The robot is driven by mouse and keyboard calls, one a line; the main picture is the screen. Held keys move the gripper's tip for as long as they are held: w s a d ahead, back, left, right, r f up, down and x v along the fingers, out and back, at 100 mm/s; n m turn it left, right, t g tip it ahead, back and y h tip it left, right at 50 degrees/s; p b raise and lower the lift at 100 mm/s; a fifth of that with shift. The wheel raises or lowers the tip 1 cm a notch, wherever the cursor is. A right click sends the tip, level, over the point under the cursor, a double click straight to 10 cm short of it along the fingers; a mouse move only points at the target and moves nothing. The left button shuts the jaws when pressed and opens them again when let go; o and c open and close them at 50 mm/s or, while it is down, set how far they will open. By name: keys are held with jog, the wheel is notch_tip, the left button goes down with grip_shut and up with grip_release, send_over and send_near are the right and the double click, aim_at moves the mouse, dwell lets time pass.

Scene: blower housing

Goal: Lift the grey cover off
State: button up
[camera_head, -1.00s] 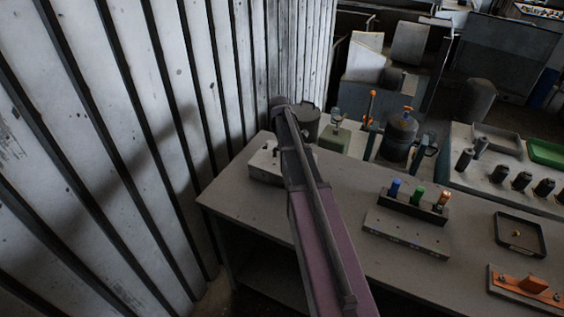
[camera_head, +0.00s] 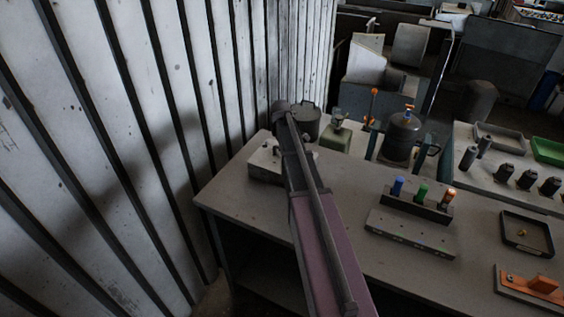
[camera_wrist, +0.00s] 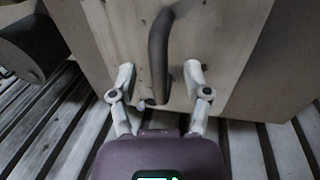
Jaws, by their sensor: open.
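The grey cover (camera_wrist: 215,35) fills the upper middle of the wrist view as a pale grey, boxy body. A dark curved handle (camera_wrist: 160,50) stands out from its face. My gripper (camera_wrist: 157,78) is open, with one finger on each side of the handle's lower part. A gap shows between each finger and the handle; whether the fingertips touch the face behind it I cannot tell. In the head view a pale grey block with a dark handle (camera_head: 264,165) sits at the table's left end, partly hidden by my arm, and the gripper is hidden there.
The grey table (camera_head: 240,190) stands close to a ribbed wall (camera_head: 130,140) on the left. A rack (camera_head: 412,205) with coloured pegs, a small dark tray (camera_head: 525,236) and an orange part (camera_head: 540,284) lie to the right. A dark canister (camera_head: 403,135) stands behind.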

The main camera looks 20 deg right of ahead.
jog(key=shift+d+f+b, duration=0.1)
jog(key=shift+f+b, duration=0.25)
jog(key=shift+f, duration=0.25)
grip_shut()
